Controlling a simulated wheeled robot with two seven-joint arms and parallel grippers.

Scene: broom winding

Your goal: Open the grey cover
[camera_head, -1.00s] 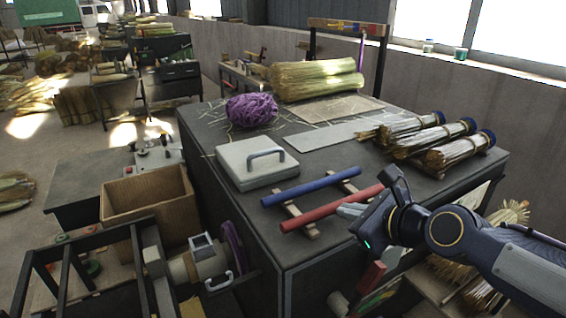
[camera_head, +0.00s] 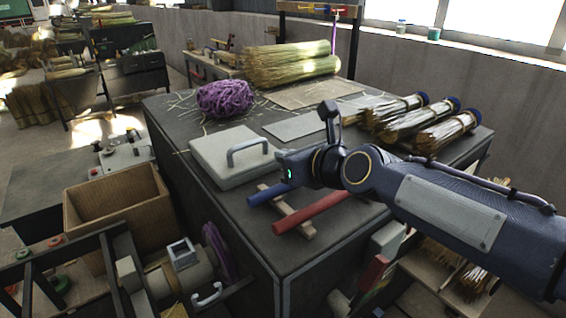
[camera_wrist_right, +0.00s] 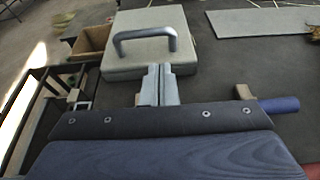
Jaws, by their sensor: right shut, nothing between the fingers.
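The grey cover (camera_head: 222,152) is a flat square lid with a dark grey arched handle (camera_head: 248,150) on top, lying on the dark table. It also shows in the right wrist view (camera_wrist_right: 133,58), with its handle (camera_wrist_right: 144,38) just beyond my fingertips. My right gripper (camera_wrist_right: 160,72) is shut and empty. Its fingers point at the cover's near edge, below and slightly right of the handle; I cannot tell whether they touch it. In the head view the right gripper (camera_head: 281,155) is at the cover's right side. My left gripper is not in view.
A blue rod (camera_head: 268,194) and a red rod (camera_head: 310,212) lie on wooden supports near the cover. Purple twine (camera_head: 225,98) and straw bundles (camera_head: 290,66) are behind. Brush bundles (camera_head: 447,132) lie at the right.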

